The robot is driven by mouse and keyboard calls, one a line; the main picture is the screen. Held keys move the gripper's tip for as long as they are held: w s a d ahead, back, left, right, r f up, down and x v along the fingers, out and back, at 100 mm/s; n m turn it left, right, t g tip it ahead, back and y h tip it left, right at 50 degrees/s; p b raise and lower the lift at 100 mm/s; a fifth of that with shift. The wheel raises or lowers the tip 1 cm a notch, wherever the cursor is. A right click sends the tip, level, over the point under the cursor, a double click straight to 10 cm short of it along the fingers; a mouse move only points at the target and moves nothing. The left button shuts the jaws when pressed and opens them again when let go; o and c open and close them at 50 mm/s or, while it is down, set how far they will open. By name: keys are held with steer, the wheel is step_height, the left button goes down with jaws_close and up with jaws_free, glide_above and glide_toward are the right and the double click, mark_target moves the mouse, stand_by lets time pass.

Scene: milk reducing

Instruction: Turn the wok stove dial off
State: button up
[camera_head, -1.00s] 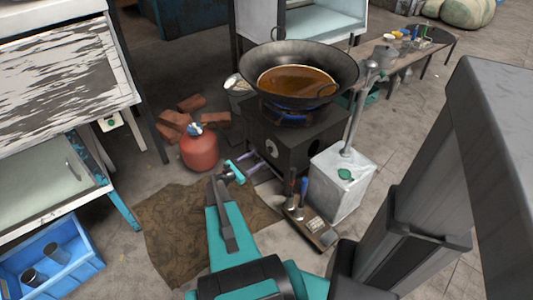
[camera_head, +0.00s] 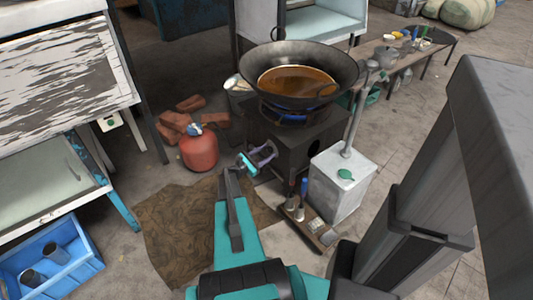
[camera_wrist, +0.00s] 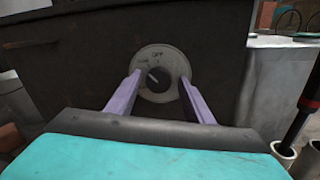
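The wok stove (camera_head: 300,150) is a dark box with a large black wok (camera_head: 298,72) of brown liquid on top. A blue flame (camera_head: 290,116) shows under the wok. In the wrist view the round grey dial (camera_wrist: 160,72) is on the stove's dark front, marked OFF at its top. Its light pointer is tilted to the upper left, not straight up at OFF. My gripper (camera_wrist: 161,98) is open, its two purple fingers spread to the left and right of the dial. Contact cannot be told. In the head view my gripper (camera_head: 263,157) hides the dial.
A red gas bottle (camera_head: 199,150) stands left of the stove beside bricks (camera_head: 183,116). A white canister (camera_head: 340,185) stands close on the right, with a small rack of utensils (camera_head: 308,225) in front. A brown cloth (camera_head: 175,230) lies on the floor.

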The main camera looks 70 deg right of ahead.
steer(key=c, duration=0.7)
steer(key=shift+d, duration=0.25)
steer(key=shift+c, duration=0.7)
steer(key=shift+a, duration=0.25)
steer(key=shift+f+m+b, duration=0.15)
steer(key=shift+m+b, duration=0.25)
steer(key=shift+b, duration=0.15)
steer(key=m+b, duration=0.2)
steer(key=b, duration=0.1)
steer(key=shift+s+a+f, duration=0.1)
steer(key=shift+a+f, duration=0.05)
steer(key=m+b, duration=0.3)
steer(key=b, duration=0.1)
steer(key=shift+m, duration=0.3)
steer(key=shift+m+b, duration=0.9)
steer(key=shift+b, duration=0.15)
